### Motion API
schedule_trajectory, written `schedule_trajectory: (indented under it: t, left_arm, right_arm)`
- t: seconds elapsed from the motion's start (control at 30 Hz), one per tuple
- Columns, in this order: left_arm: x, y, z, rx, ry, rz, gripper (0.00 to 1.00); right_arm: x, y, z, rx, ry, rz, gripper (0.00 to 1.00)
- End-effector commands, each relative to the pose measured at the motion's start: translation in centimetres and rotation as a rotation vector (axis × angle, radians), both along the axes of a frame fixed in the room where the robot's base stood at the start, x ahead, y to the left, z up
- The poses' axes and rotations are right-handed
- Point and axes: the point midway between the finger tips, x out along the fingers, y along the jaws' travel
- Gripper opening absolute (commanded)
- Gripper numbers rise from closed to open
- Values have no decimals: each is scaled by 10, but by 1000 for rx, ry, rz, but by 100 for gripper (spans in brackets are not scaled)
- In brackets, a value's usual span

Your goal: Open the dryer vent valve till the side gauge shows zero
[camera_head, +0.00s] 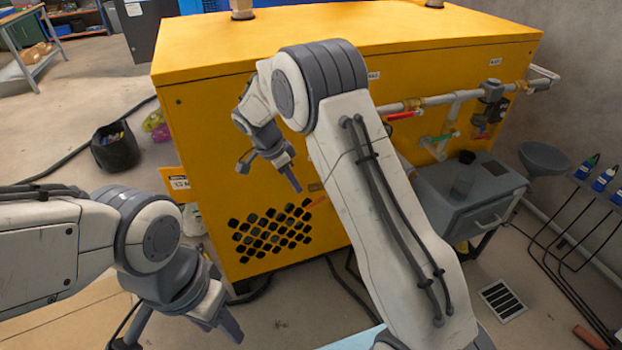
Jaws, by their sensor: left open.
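The yellow cabinet (215,140) fills the middle of the view. On its right, a pipe carries a red lever (404,115), a green lever (440,138) and another small red lever (484,137). I cannot tell which one is the dryer vent valve. An orange handle-like piece (315,201) shows low on the front, beside my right arm. I can make out no gauge face; my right arm hides part of the front. My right gripper (269,172) is open and empty before the cabinet front. My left gripper (185,334) is open and empty at the lower left, well apart from the cabinet.
A grey box unit (468,205) stands at the right of the cabinet, with a funnel (544,158) and a rack of blue bottles (603,180) further right. A floor drain (502,300) lies in front. A black bin (115,147) and hose lie left. Floor left is mostly clear.

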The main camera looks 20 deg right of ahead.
Motion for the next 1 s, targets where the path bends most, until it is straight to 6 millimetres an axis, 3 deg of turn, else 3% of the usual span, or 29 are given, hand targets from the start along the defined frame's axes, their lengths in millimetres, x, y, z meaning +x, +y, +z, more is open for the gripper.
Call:
schedule_trajectory:
  t: [0.03,0.27,0.7,1.0]
  left_arm:
    - [0,0,10,0,0,0,50]
    - [0,0,10,1,1,0,50]
    - [0,0,4,1,1,0,50]
    - [0,0,4,0,0,0,50]
  right_arm:
    - [7,-9,2,-13,-15,-55,22]
    - [15,-25,-18,-29,-43,-134,22]
    - [15,-53,-88,-27,-41,-131,22]
    - [16,-58,-101,-27,-44,-129,22]
